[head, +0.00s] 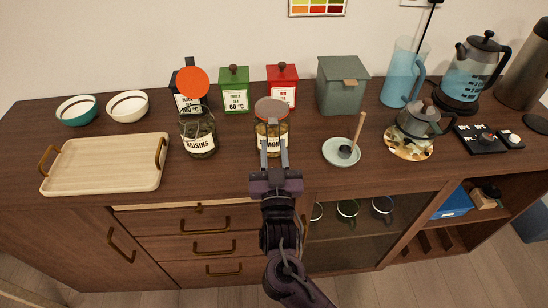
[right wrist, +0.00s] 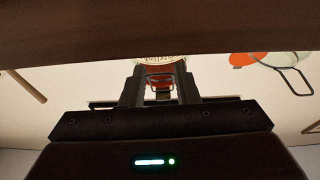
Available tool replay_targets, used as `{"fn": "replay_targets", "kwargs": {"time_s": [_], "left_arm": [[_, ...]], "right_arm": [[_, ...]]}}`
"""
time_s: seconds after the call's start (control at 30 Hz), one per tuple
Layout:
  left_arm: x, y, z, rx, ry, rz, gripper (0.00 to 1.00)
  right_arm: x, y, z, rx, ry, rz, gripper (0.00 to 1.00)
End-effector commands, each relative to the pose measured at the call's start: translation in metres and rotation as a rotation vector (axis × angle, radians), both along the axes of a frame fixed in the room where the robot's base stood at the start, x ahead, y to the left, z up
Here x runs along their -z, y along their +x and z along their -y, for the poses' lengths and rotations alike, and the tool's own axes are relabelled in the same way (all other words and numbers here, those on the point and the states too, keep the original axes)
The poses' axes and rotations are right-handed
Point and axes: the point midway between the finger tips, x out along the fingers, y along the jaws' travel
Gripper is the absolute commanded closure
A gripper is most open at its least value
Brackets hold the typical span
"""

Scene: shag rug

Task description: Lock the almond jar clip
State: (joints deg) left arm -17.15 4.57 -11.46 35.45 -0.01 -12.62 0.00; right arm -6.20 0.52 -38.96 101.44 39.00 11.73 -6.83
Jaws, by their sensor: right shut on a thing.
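The almond jar (head: 270,143) stands upright on the wooden counter, with a pale label partly hidden by my gripper. Its round greyish-orange lid (head: 271,109) appears to lie over the jar's mouth. My right gripper (head: 274,150) reaches the jar's front from below. In the right wrist view its fingers (right wrist: 160,78) are shut on the wire clip (right wrist: 160,83), with something red behind the wire. How the clip sits against the lid is too small to tell. My left gripper is not in view.
The raisins jar (head: 198,137) stands left, its orange lid (head: 192,82) raised. Green (head: 235,90) and red (head: 282,84) tea tins stand behind. A wooden tray (head: 105,165) lies left. The counter's front edge is below my gripper.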

Motion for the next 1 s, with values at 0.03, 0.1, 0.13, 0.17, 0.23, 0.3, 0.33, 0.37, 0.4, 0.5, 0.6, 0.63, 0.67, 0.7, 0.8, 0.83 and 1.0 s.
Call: {"fn": "replay_targets", "kwargs": {"time_s": [0.03,0.1,0.13,0.17,0.23,0.3,0.33,0.37,0.4,0.5,0.6,0.63,0.67,0.7,0.8,0.83,1.0], "left_arm": [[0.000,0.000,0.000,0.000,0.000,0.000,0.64],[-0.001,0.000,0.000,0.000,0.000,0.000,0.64],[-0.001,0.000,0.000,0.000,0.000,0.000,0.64],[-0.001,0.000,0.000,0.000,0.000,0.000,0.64],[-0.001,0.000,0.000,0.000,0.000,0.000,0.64],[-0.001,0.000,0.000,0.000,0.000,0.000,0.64],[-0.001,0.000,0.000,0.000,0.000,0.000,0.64],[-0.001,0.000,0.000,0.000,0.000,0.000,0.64],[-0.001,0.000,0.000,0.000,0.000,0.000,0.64],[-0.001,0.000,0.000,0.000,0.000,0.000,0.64],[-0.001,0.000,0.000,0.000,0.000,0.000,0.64],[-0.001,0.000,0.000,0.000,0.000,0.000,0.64],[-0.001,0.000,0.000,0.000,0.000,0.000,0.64],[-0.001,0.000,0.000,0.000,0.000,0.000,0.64],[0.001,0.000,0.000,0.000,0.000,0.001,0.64],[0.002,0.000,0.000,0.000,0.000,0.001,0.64],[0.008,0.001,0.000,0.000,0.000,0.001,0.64]], "right_arm": [[0.001,0.000,0.000,0.000,0.000,-0.001,0.95],[0.000,0.000,0.000,0.000,0.000,-0.001,0.95],[0.000,0.000,0.000,0.000,-0.001,-0.002,0.95],[0.000,0.000,0.000,0.000,-0.001,-0.002,0.95],[0.000,0.000,0.000,0.000,-0.001,-0.002,0.95],[0.000,0.000,0.000,0.000,-0.001,-0.002,0.66],[0.000,0.000,0.000,0.000,-0.001,-0.002,0.62],[0.000,0.000,0.000,0.000,-0.001,-0.002,0.58],[0.000,0.000,0.000,0.000,-0.001,-0.002,0.52],[0.000,0.000,0.000,0.000,-0.001,-0.002,0.50],[0.000,0.000,0.000,0.000,-0.001,-0.002,0.50],[0.000,0.000,0.000,0.000,-0.001,-0.002,0.50],[0.000,0.000,0.000,0.000,-0.001,-0.002,0.50],[0.001,-0.001,0.000,0.000,-0.001,-0.002,0.50],[0.003,-0.008,0.000,-0.001,0.000,-0.003,0.50],[0.005,-0.012,-0.001,-0.001,-0.001,-0.005,0.50],[0.013,-0.041,-0.001,-0.002,0.000,-0.006,0.50]]}}
